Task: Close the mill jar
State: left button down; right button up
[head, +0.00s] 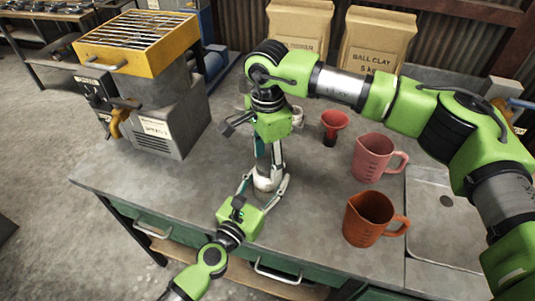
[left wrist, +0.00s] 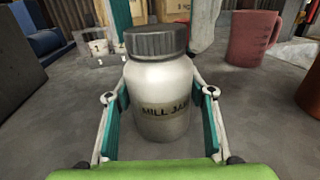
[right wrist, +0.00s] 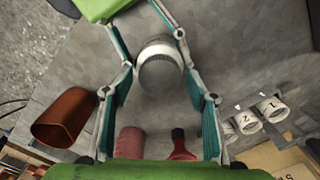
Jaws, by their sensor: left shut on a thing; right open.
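The mill jar (left wrist: 160,95) is a white, labelled jar standing upright on the bench. Its dark grey ridged lid (left wrist: 156,41) sits on top; I cannot tell how tightly. In the head view the jar (head: 266,182) is partly hidden by my grippers. My left gripper (head: 262,190) is shut on the jar's body from the front, one finger on each side. My right gripper (head: 268,160) points down over the jar from above. In the right wrist view its open fingers stand either side of the lid (right wrist: 160,73), with gaps between.
A red funnel (head: 334,122), a pink jug (head: 374,158) and an orange-brown jug (head: 370,218) stand to the right. Numbered white cups (right wrist: 248,121) stand behind. Clay bags (head: 376,42) line the back. A yellow-topped machine (head: 150,100) is at left. Bench left of the jar is clear.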

jog(key=c, duration=1.1)
jog(key=m, duration=0.7)
jog(key=shift+c, duration=0.2)
jog(key=m, duration=0.7)
jog(key=shift+m, duration=0.3)
jog(key=o, duration=1.2)
jog(key=shift+o, duration=0.2)
